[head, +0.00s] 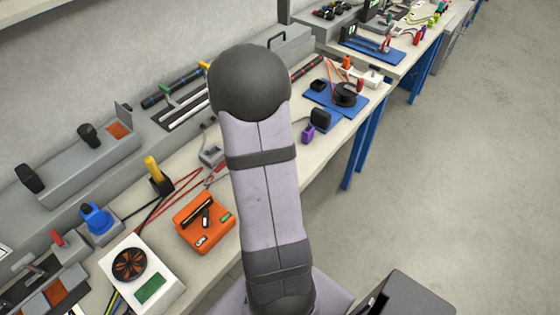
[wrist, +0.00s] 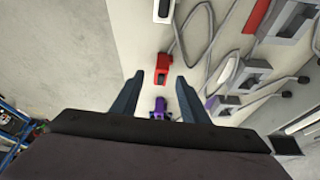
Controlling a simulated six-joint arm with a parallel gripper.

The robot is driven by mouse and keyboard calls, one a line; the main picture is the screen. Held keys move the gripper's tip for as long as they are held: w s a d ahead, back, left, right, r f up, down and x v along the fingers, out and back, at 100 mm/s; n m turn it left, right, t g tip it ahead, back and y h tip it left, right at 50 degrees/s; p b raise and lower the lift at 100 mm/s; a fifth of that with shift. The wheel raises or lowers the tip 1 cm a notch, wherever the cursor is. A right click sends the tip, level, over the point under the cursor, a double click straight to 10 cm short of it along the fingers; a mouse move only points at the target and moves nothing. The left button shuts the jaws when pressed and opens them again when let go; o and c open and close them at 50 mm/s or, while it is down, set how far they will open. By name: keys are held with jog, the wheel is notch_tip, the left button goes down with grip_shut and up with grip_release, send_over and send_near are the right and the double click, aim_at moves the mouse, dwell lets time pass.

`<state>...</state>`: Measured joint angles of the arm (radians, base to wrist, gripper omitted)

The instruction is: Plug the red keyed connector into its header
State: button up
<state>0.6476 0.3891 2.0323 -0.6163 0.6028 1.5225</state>
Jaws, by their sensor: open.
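In the wrist view, the red connector (wrist: 163,66) lies on the pale bench top with a grey cable running from its upper end. My gripper (wrist: 161,79) is open, with its two dark fingers to the left and right. The connector shows in line with the gap, just beyond the fingertips; I cannot tell its height below them. A grey block with a red part (wrist: 258,15), possibly the red header, stands at the upper right. In the head view, my arm hides my gripper, and I cannot make out the red connector for sure.
In the wrist view, a purple connector (wrist: 160,108) lies between the fingers, nearer the palm. Grey housings, one with a purple part (wrist: 215,102), and looping cables fill the right side. The bench edge and bare floor (wrist: 60,50) are at left.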

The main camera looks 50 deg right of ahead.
jog(key=shift+d+p+x, duration=0.1)
jog(key=shift+p+x, duration=0.4)
jog(key=shift+x, duration=1.25)
jog(key=shift+d+p+x, duration=0.15)
jog(key=shift+p+x, duration=0.3)
jog(key=shift+x, duration=1.3)
jog(key=shift+w+r, duration=0.1)
grip_shut()
